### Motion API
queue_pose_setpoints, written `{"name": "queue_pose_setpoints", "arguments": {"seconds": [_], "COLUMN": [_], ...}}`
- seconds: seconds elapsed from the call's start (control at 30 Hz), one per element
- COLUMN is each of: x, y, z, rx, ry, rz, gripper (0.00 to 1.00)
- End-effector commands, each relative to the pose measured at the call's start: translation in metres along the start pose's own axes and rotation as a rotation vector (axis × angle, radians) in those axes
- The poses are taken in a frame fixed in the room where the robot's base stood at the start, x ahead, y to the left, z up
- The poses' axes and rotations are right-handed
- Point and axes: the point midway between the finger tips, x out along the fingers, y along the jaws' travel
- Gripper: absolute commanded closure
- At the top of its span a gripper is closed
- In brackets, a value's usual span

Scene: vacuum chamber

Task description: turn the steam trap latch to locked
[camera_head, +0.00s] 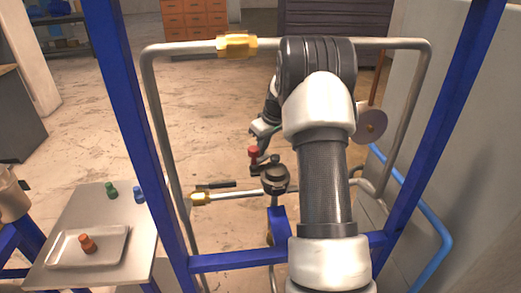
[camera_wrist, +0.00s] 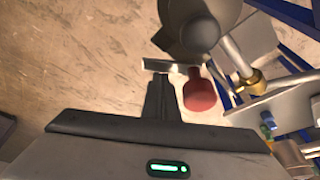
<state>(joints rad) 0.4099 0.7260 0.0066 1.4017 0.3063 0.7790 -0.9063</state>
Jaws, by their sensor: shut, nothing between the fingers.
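The steam trap (camera_head: 275,178) is a dark round body on a pipe, left of my forearm in the head view. It also shows at the top of the wrist view (camera_wrist: 200,25). Its latch has a red knob (camera_head: 253,152) on the trap's left side; the knob appears large in the wrist view (camera_wrist: 200,92). My gripper (camera_head: 264,144) is above the trap, close beside the red knob. In the wrist view my gripper (camera_wrist: 161,80) is shut and empty, just left of the knob. I cannot tell whether it touches the knob. No lock marking is readable.
A grey pipe loop with a brass fitting (camera_head: 237,45) and blue frame posts (camera_head: 128,110) surround my arm. A table with a tray (camera_head: 60,262) and small coloured knobs stands at left. A blue hose (camera_head: 432,240) runs at right. Bare floor lies behind.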

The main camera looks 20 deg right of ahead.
Motion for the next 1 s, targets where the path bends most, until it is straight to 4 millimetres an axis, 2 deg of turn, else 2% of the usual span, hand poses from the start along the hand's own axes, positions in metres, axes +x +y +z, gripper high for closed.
{"name": "queue_pose_setpoints", "arguments": {"seconds": [0.47,1.0], "x": [-0.001,-0.006], "y": [0.001,0.003], "z": [0.004,0.019], "rx": [0.078,0.349], "ry": [0.0,-0.001], "rz": [0.028,0.122], "gripper": [1.0,1.0]}}
